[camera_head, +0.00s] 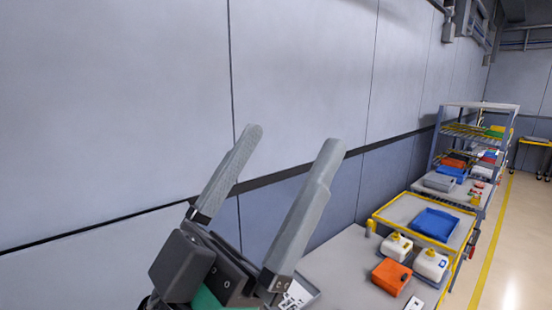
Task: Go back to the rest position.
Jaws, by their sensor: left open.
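My left gripper (288,168) rises from the bottom middle of the head view. Its two long grey fingers point up and to the right and stand wide apart. Nothing is between them; the grey-white wall (120,100) shows behind. My right gripper is not in view.
At the lower right, a grey bench (345,262) holds an orange container (391,275) and white jugs (431,263). Behind them is a yellow-edged tray (397,208) with a blue bin (435,224). A shelf rack (483,107) stands farther back. The floor (520,240) is clear on the right.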

